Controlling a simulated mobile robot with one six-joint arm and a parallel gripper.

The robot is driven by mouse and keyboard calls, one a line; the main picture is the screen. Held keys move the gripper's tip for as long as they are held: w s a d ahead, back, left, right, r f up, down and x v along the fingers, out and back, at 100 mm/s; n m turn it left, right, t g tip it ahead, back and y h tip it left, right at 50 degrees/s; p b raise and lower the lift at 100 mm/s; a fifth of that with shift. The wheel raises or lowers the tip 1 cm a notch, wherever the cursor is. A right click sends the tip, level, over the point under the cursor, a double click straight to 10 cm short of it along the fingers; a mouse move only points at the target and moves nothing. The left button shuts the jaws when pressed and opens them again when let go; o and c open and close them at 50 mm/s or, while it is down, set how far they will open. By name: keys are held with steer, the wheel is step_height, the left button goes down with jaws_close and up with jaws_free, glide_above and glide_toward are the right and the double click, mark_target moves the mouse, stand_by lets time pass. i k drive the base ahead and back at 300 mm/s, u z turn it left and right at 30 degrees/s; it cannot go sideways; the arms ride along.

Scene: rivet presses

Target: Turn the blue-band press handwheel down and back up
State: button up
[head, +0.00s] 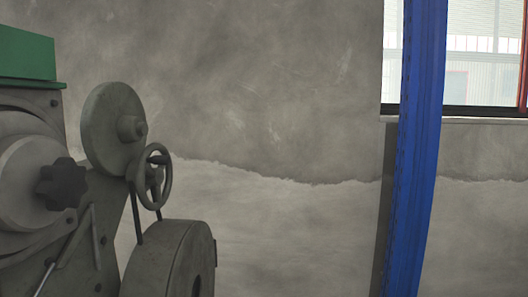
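A grey press-like machine stands at the left edge, cut off by the frame. A small spoked handwheel (154,176) sits on its right side, between a round grey disc (112,128) above and a larger drum (170,262) below. A dark star-shaped knob (61,184) is on the machine's front. I see no blue band on the part of the machine in view, so I cannot tell whether it is the blue-band press. My gripper is not in view.
A green box-like part (28,54) tops the machine. A blue vertical post (414,150) stands at the right before a grey wall (270,90) and a window (480,55). No obstacle shows between machine and post; the floor is out of view.

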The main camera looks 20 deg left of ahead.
mark_target(144, 176)
steer(key=u, duration=0.55)
steer(key=i, duration=1.2)
steer(key=u, duration=0.8)
steer(key=k, duration=0.9)
steer(key=u, duration=0.15)
steer(key=i, duration=0.9)
steer(key=z, duration=0.1)
